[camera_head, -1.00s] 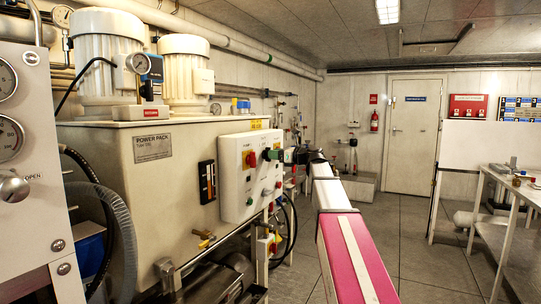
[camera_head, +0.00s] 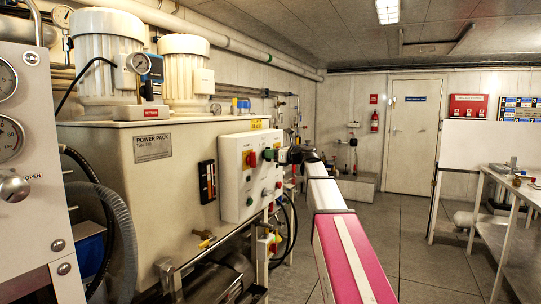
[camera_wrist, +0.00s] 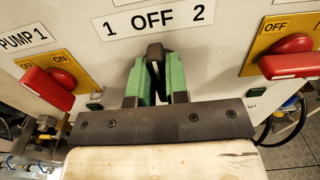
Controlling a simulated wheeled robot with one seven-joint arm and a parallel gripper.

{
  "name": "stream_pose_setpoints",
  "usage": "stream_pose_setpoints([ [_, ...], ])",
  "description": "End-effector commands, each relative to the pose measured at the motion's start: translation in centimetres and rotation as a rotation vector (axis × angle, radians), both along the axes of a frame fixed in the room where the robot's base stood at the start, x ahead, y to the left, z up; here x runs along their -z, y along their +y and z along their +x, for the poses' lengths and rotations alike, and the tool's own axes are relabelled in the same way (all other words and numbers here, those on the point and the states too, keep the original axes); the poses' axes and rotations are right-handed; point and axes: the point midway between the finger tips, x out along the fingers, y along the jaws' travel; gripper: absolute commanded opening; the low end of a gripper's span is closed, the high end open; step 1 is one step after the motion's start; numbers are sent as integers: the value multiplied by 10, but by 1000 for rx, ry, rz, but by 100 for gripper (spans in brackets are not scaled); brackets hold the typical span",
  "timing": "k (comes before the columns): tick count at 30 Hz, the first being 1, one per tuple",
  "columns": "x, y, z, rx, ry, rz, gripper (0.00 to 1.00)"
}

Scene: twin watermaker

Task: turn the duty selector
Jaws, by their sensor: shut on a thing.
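The duty selector (camera_wrist: 155,52) is a black knob below a white plate marked "1 OFF 2" (camera_wrist: 153,18) in the wrist view. It points roughly up toward OFF. My gripper (camera_wrist: 156,82) has green fingers, one on each side of the knob, and is shut on it. The fingers hide most of the knob's lower part. In the head view my gripper (camera_head: 284,155) is at the right side of the white control box (camera_head: 240,190), and the arm hides the selector's details.
A red switch handle on a yellow plate marked PUMP 1 (camera_wrist: 48,88) is at the left of the selector. Another red handle (camera_wrist: 290,64) is at the right. The power pack tank (camera_head: 130,190) stands left of the box. Open floor (camera_head: 415,240) lies right of my arm.

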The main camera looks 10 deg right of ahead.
Motion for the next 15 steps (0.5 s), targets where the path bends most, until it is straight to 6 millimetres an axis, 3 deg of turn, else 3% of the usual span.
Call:
stream_pose_setpoints([
  [15, 1, 2, -3, 0, -263, -174, 0],
])
